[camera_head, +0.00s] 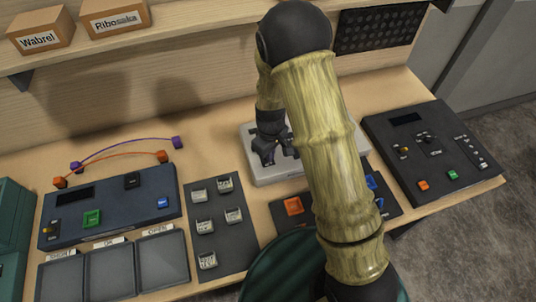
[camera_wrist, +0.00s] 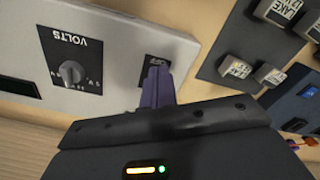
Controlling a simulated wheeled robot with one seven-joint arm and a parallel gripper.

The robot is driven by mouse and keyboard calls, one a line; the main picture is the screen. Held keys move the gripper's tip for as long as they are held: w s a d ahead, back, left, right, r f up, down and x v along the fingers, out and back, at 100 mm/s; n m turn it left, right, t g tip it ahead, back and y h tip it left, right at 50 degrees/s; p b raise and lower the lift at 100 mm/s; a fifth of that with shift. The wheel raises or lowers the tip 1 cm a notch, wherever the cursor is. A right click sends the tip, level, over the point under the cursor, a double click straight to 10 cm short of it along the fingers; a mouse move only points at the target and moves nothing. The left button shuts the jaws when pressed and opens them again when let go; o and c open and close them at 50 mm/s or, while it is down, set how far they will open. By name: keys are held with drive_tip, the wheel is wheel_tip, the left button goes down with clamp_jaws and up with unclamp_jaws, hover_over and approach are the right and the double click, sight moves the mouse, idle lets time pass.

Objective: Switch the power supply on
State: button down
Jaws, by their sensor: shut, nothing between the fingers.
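The power supply (camera_head: 265,174) is a pale grey box on the bench, partly hidden behind my arm. In the wrist view its pale face (camera_wrist: 120,35) shows upside down, with a black VOLTS panel and a grey knob (camera_wrist: 72,73). Beside that is a small black switch plate (camera_wrist: 154,62) with a white label. My gripper (camera_head: 268,155) is shut and empty over the power supply. In the wrist view its purple fingertips (camera_wrist: 157,82) are at the switch plate and cover most of it. The switch position is hidden, and I cannot tell whether the fingers touch it.
A dark mat (camera_head: 218,252) with several labelled blocks lies left of the power supply. A blue console (camera_head: 110,208) and grey trays (camera_head: 110,275) are farther left. A black console (camera_head: 440,160) stands right. A panel with an orange button (camera_head: 293,206) is in front. A shelf runs above.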

drive_tip(key=shift+f+b, duration=0.85)
drive_tip(key=shift+f, duration=0.4)
drive_tip(key=shift+w+a, duration=0.15)
drive_tip(key=shift+w, duration=0.4)
drive_tip(key=shift+w+a, duration=0.15)
drive_tip(key=shift+w, duration=0.45)
wheel_tip(320, 180, up, 7)
drive_tip(key=p, duration=0.5)
drive_tip(key=shift+s, duration=0.45)
idle(0.7)
